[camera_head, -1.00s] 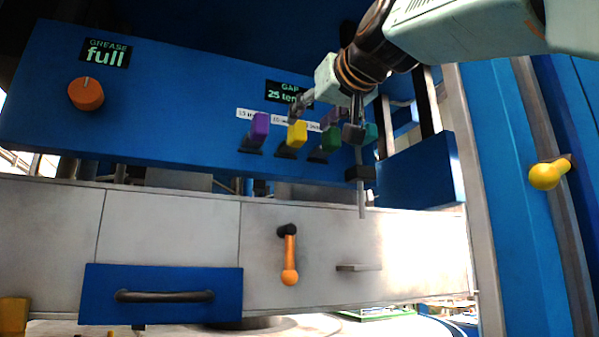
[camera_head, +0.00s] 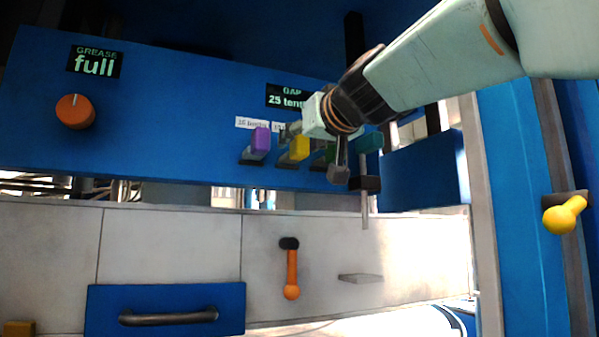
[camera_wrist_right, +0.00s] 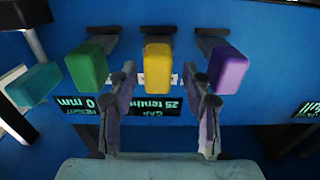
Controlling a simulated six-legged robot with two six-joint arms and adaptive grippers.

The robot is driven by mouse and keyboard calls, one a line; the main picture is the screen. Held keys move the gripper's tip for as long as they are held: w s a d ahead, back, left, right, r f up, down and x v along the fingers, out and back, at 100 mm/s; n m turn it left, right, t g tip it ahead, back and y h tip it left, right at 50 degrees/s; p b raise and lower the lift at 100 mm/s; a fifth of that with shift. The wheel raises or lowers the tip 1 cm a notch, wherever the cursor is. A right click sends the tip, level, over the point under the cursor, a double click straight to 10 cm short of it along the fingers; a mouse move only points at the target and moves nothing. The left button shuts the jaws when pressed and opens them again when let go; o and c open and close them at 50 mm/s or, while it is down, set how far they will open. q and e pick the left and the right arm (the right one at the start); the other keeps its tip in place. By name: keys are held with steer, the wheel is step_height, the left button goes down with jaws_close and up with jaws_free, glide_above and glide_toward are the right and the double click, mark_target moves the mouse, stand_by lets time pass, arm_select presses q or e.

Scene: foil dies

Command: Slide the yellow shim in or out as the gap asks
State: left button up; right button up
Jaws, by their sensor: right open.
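The yellow shim (camera_head: 300,149) sticks out of the blue panel between the purple shim (camera_head: 261,141) and the green shim (camera_head: 331,153). In the right wrist view, which is upside down, the yellow shim (camera_wrist_right: 158,68) lies between the fingertips of my open right gripper (camera_wrist_right: 160,80), with space on both sides. In the head view my right gripper (camera_head: 315,152) hangs at the shim row and partly hides the green shim. The gap display (camera_head: 287,96) reads 25, with its unit cut off by the arm; it also shows in the wrist view (camera_wrist_right: 154,107). My left gripper is out of view.
A teal block (camera_head: 370,142) sits right of the green shim. An orange knob (camera_head: 75,111) and a display reading full (camera_head: 95,62) are at upper left. Below are an orange lever (camera_head: 291,270), a blue drawer (camera_head: 165,300) and a small ledge (camera_head: 360,278). A yellow handle (camera_head: 562,215) is far right.

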steer(key=shift+w+d, duration=0.1)
stand_by(0.3)
jaws_close()
stand_by(0.4)
